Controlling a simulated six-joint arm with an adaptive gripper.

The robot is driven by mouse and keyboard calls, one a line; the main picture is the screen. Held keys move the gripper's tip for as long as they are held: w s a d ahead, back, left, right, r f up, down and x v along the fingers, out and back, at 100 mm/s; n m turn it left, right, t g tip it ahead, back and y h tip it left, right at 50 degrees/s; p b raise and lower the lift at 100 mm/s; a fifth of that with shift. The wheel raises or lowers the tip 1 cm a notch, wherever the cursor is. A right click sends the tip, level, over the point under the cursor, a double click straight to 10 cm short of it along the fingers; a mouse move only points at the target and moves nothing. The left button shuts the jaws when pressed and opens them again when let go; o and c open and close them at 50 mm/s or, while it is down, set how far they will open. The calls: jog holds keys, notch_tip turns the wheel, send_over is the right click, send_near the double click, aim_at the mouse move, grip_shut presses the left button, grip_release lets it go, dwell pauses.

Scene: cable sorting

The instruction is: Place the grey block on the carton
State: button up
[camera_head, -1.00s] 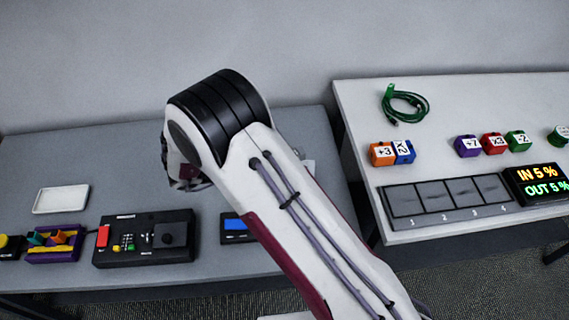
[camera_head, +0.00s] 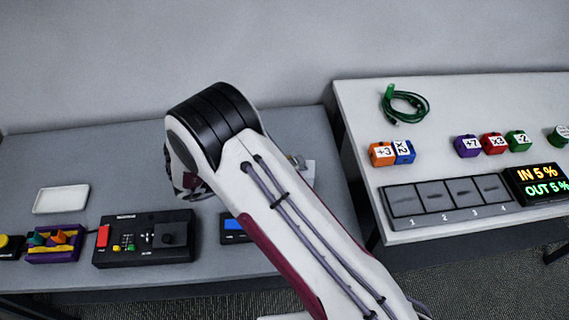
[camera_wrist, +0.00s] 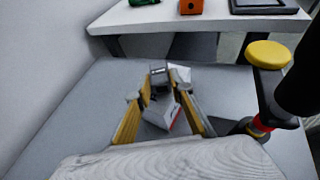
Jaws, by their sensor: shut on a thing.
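My gripper (camera_wrist: 158,88) shows in the wrist view as two yellow-sided fingers that close in toward each other over the grey table. It is shut on a small grey block (camera_wrist: 158,75) with a dark, marked face, held at the fingertips. A pale box with a red edge, which looks like the carton (camera_wrist: 161,116), shows between the fingers, nearer the camera. I cannot tell whether the block touches it. In the head view my arm hides the fingers, the block and most of that area.
A pale object (camera_wrist: 181,73) lies just beyond the fingertips. A yellow disc (camera_wrist: 268,54) rises at the right. In the head view, a black control box (camera_head: 145,238), a purple tray (camera_head: 54,257) and a white tray (camera_head: 61,199) stand left. The white table (camera_head: 445,108) is at right.

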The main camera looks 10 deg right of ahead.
jog(key=shift+f, duration=0.1)
jog(key=o, duration=1.1)
jog(key=shift+a, duration=0.1)
jog(key=v, duration=1.2)
jog(key=shift+w+r, duration=0.1)
jog(key=shift+r, duration=0.1)
